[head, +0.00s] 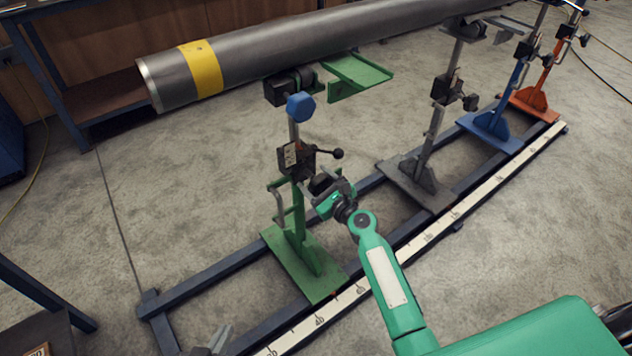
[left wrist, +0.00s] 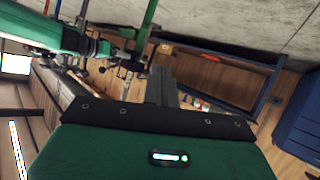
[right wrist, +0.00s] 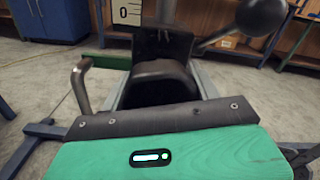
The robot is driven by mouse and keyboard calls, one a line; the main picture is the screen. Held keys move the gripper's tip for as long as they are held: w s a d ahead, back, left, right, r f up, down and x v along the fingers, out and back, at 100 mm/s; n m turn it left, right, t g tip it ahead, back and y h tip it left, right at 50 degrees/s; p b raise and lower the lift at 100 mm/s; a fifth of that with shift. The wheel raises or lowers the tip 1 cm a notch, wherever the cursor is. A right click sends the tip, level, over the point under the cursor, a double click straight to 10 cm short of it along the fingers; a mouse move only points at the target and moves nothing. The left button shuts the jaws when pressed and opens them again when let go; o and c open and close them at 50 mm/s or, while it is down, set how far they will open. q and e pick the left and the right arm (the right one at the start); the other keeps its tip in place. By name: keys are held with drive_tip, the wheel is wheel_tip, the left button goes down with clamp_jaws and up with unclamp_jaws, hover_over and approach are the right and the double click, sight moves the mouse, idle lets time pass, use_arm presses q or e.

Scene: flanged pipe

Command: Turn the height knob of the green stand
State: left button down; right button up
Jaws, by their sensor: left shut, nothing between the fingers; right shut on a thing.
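The green stand (head: 297,225) stands on the rail frame under the pipe's near end. Its post carries a black clamp block (head: 291,160) with a ball-ended lever (head: 337,153) and, higher up, a blue hexagonal knob (head: 301,106). My right gripper (head: 332,187) is at the post just below the block. In the right wrist view it is shut on a dark round knob (right wrist: 163,82), with the lever's black ball (right wrist: 262,16) at upper right. The fingers hide part of the knob. My left gripper (head: 213,343) is shut and empty at the bottom edge, away from the stand.
The grey pipe (head: 280,42) with a yellow band (head: 201,68) runs across the top. Grey (head: 420,183), blue (head: 490,130) and orange (head: 537,100) stands line the rail behind a ruler strip (head: 430,235). A bent handle (right wrist: 80,86) is left of the knob.

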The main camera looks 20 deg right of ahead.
drive_tip(key=n+b, duration=0.1)
drive_tip(key=n, duration=0.3)
drive_tip(key=shift+f+n, duration=0.1)
drive_tip(key=shift+n, duration=0.2)
drive_tip(key=n+b, duration=0.1)
drive_tip(key=n, duration=0.2)
drive_tip(key=shift+n, duration=1.2)
use_arm(q)
wheel_tip(320, 180, up, 4)
drive_tip(key=w+r+t+h, duration=0.1)
drive_tip(key=w+t, duration=0.1)
drive_tip(key=t, duration=0.2)
use_arm(e)
drive_tip(key=shift+n, duration=0.9)
drive_tip(key=n, duration=0.2)
drive_tip(key=shift+n, duration=0.4)
drive_tip(key=n+p, duration=0.1)
drive_tip(key=n, duration=0.2)
drive_tip(key=shift+n, duration=0.3)
use_arm(q)
drive_tip(key=f+g, duration=0.1)
drive_tip(key=s+f+g, duration=0.1)
drive_tip(key=f, duration=0.1)
drive_tip(key=s+d+f+g, duration=0.1)
drive_tip(key=shift+f+p, duration=0.3)
drive_tip(key=shift+f, duration=0.05)
use_arm(e)
drive_tip(key=shift+n, duration=0.6)
